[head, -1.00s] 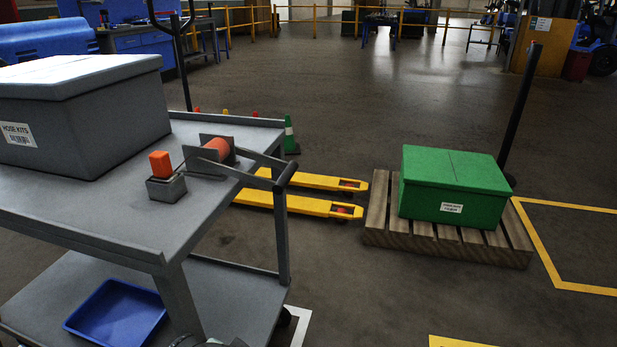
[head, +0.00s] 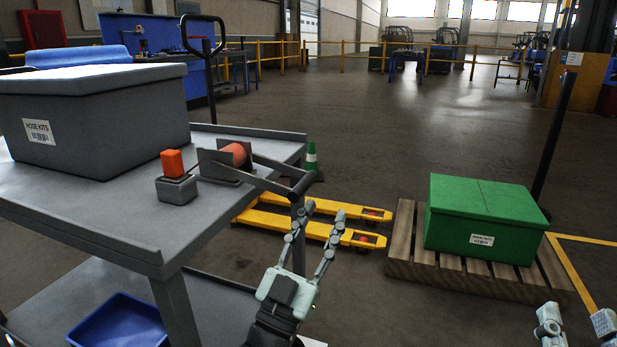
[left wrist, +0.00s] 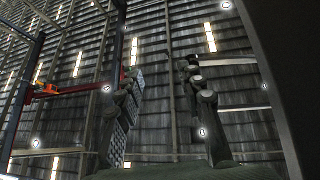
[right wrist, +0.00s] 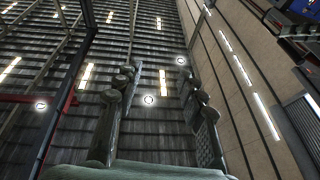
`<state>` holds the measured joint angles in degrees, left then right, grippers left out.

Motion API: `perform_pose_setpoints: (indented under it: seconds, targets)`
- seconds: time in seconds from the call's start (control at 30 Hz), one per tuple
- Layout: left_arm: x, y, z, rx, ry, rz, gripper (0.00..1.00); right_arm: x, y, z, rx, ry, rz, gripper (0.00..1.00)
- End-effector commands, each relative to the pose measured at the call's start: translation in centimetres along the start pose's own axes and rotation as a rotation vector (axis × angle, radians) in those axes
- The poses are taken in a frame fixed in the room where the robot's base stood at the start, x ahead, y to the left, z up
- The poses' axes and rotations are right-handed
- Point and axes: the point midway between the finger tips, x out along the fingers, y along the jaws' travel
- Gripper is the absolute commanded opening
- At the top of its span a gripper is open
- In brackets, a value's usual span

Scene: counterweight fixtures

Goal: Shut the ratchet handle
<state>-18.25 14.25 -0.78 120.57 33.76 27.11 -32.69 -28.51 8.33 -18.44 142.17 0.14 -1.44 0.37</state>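The ratchet (head: 224,164) sits on the top of the grey cart, with an orange roll (head: 236,153) between dark side plates. Its handle (head: 268,180) is two dark bars joined by a round grip (head: 301,185). The handle extends right from the ratchet, out past the cart's edge, and is swung open. My left gripper (head: 323,212) is open and empty, pointing up, just right of and below the grip, apart from it. My right gripper (head: 576,316) is open and empty at the bottom right, partly cut off.
The cart (head: 110,215) also carries a grey lidded box (head: 95,125) and a small block with an orange top (head: 172,163). A blue tray (head: 120,322) lies on its lower shelf. Yellow forks (head: 290,220) and a pallet (head: 405,240) with a green box (head: 482,215) stand beyond.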

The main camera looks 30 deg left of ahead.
Motion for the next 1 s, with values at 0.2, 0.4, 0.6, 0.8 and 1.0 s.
perform_pose_setpoints:
  seconds: [0.2,0.4,0.6,0.8,1.0]
  targets:
    - [0.2,-3.7,-2.5,-0.007,0.133,-0.137,0.38,-0.2,-0.5,-2.7,0.008,0.114,-0.007,0.4]
    - [2.3,-4.5,-3.3,-0.019,0.146,-0.149,0.38,-0.2,-0.4,-2.4,0.002,0.083,-0.005,0.4]
    - [5.5,-4.9,-3.8,-0.018,0.144,-0.147,0.38,-0.3,-0.5,-1.7,0.004,0.036,-0.007,0.4]
    - [7.5,-5.2,-4.0,-0.018,0.142,-0.146,0.38,-0.3,-0.6,-1.2,0.006,0.004,-0.007,0.4]
    - [7.9,-5.2,-3.9,-0.019,0.14,-0.145,0.38,-0.3,-0.6,-1.0,0.006,-0.006,-0.008,0.4]
